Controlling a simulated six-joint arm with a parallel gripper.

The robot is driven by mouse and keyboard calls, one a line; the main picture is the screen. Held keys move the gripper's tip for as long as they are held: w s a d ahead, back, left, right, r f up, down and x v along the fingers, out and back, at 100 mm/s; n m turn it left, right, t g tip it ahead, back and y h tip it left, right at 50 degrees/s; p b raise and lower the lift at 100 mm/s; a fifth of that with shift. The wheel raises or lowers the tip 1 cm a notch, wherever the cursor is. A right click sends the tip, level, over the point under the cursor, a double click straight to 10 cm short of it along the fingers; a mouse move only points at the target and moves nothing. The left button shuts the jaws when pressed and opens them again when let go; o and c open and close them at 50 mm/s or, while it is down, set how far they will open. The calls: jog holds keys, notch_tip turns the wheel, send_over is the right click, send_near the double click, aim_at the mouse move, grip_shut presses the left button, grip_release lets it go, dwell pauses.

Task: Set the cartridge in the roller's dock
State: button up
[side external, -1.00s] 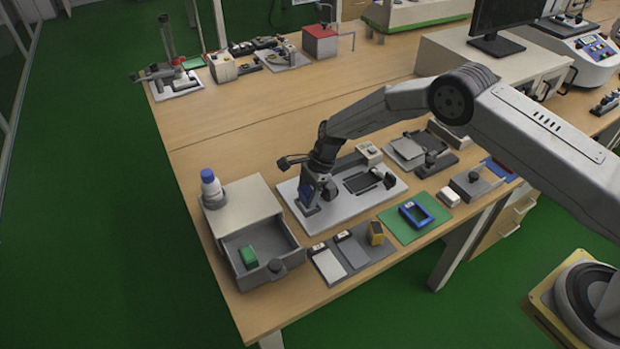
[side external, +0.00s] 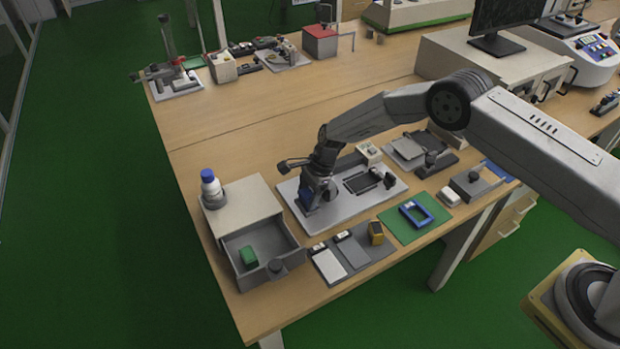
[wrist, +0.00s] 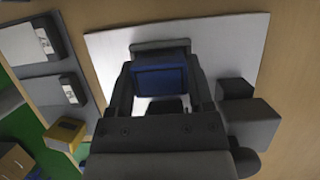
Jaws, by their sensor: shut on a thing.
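A blue cartridge (wrist: 161,82) is between the two fingers of my gripper (wrist: 161,88), which is shut on it; it also shows in the side view (side external: 306,196). The cartridge is low over the left end of a light grey plate (side external: 341,212). A dark grey block (wrist: 160,46), perhaps the roller's dock, shows right beside the cartridge in the wrist view. My gripper hides most of this spot in the side view, and I cannot tell whether the cartridge is seated.
A dark tray (side external: 361,181) lies on the plate to the right. A yellow block (side external: 376,232) stands on grey pads in front. A blue frame (side external: 416,213) lies on a green mat. An open drawer (side external: 262,247) holding a green block (side external: 249,256) is at the left.

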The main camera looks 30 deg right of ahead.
aim_at(308, 193)
jog(key=shift+f, duration=0.35)
dwell(0.5)
jog(key=o, duration=1.3)
jog(key=shift+c, duration=0.2)
jog(key=shift+r, duration=0.15)
jog(key=shift+r, duration=2.9)
